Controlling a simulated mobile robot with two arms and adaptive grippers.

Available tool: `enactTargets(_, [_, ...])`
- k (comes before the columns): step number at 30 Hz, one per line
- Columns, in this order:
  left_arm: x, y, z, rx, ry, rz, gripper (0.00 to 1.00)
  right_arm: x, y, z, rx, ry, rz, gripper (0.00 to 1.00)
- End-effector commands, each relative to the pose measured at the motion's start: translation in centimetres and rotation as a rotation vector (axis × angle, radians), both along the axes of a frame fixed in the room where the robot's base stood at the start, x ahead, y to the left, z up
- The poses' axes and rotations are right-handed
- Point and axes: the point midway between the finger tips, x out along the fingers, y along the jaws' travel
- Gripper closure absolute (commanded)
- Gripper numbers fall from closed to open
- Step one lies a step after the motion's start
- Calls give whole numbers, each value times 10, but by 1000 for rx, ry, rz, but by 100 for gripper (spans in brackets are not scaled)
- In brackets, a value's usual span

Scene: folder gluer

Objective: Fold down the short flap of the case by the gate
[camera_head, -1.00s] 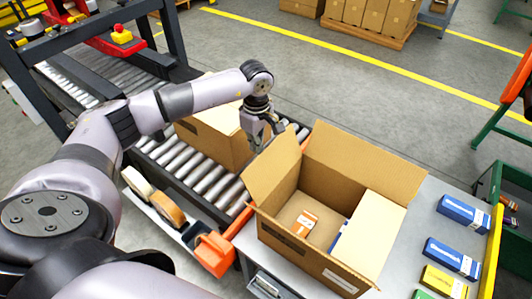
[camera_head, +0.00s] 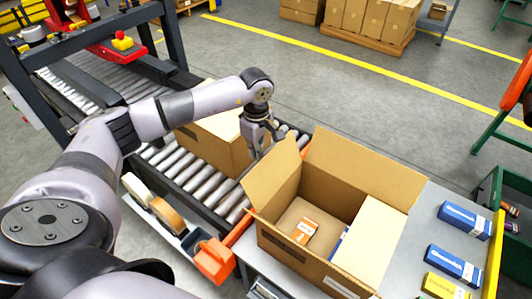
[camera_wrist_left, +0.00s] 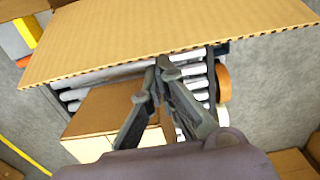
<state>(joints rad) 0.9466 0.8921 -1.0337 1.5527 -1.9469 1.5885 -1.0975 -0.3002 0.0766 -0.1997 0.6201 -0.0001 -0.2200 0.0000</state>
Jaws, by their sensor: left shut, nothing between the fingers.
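The open brown case (camera_head: 300,258) stands on the grey table beside the conveyor's end. Its left flap (camera_head: 268,182) stands up, leaning outward toward the conveyor, and its back flap (camera_head: 365,170) stands up too. A paler panel (camera_head: 372,235) lies across the case's right part. An orange and white carton (camera_head: 304,231) lies inside. My left gripper (camera_head: 261,154) is shut and empty, just outside the left flap, above the rollers. In the left wrist view, my shut fingertips (camera_wrist_left: 162,66) are close to the edge of a cardboard flap (camera_wrist_left: 170,35); contact cannot be told. My right gripper is out of view.
A closed case (camera_head: 215,135) sits on the roller conveyor (camera_head: 160,150) behind my left gripper. Tape rolls (camera_head: 165,213) and an orange part (camera_head: 213,260) are at the conveyor's near side. Blue cartons (camera_head: 463,219) and a yellow carton (camera_head: 443,287) lie right of the open case.

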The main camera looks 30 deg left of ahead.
Motion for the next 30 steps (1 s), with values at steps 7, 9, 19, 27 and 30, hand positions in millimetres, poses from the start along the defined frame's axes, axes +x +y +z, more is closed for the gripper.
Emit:
enactTargets(7, [0,0,0,0,0,0,100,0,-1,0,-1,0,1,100])
enactTargets(9, [0,0,0,0,0,0,100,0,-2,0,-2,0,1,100])
enactTargets(19, [-2,-27,0,-2,0,-4,100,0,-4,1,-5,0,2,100])
enactTargets(27, [-5,-59,-1,-1,0,-3,100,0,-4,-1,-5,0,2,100])
enactTargets(30, [-6,-69,-1,0,0,-2,100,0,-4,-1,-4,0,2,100])
